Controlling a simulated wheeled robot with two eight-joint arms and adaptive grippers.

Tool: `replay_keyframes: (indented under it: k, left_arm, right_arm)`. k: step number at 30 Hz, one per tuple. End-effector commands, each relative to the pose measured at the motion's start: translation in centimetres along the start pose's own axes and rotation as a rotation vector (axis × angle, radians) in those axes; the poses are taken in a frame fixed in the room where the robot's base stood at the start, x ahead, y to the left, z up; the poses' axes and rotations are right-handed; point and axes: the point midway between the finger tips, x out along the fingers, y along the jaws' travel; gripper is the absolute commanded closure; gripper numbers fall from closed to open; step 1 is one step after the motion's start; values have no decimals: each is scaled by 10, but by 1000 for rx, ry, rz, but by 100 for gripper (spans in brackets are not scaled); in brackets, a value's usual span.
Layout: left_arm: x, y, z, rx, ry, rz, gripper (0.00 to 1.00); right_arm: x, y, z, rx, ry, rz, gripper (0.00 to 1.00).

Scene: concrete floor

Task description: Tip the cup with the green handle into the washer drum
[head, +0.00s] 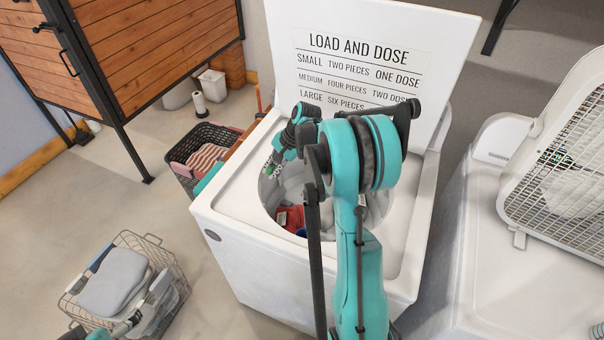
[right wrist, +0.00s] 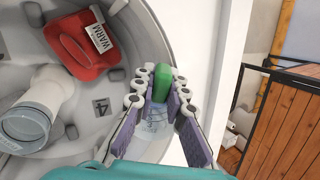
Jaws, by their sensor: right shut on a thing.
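The white washer (head: 260,275) stands with its lid up in the head view. Its drum (right wrist: 122,30) holds a red cloth (right wrist: 80,45) with a WARM tag and some grey cloth. My right gripper (right wrist: 161,82) is at the left part of the drum opening in the head view. It is shut on the green handle (right wrist: 160,85) of a clear cup (right wrist: 154,122) with markings. The cup lies between and behind the fingers, partly hidden; I cannot tell its tilt or contents. My left gripper (head: 132,322) is at the bottom left, by the wire basket, its jaws unclear.
The wire basket (head: 178,268) with folded grey cloth stands on the floor at left. A dark laundry basket (head: 185,165) stands beside the washer. A second white machine (head: 480,250) is at the right. The washer lid (head: 440,45) carries a LOAD AND DOSE chart. A pale agitator (right wrist: 55,90) rises in the drum.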

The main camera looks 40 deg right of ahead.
Motion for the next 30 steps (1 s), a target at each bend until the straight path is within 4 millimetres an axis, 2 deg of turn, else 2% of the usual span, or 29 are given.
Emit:
replay_keyframes:
  k: [2, 6, 11, 18, 30]
  left_arm:
    - [9, 0, 6, 0, 0, 0, 0]
    - [7, 0, 5, 0, 0, 0, 0]
    - [11, 0, 8, 0, 0, 0, 0]
    - [18, 0, 13, 0, 0, 0, 0]
    - [20, 0, 14, 0, 0, 0, 0]
  right_arm:
    - [7, 8, -5, 4, -18, -35, 100]
    - [-6, 10, -6, 3, -52, -96, 100]
    - [-12, 15, -9, 3, -93, -165, 100]
    - [-18, 16, -10, 2, -150, -264, 100]
    - [-22, 16, -9, 2, -178, -310, 100]
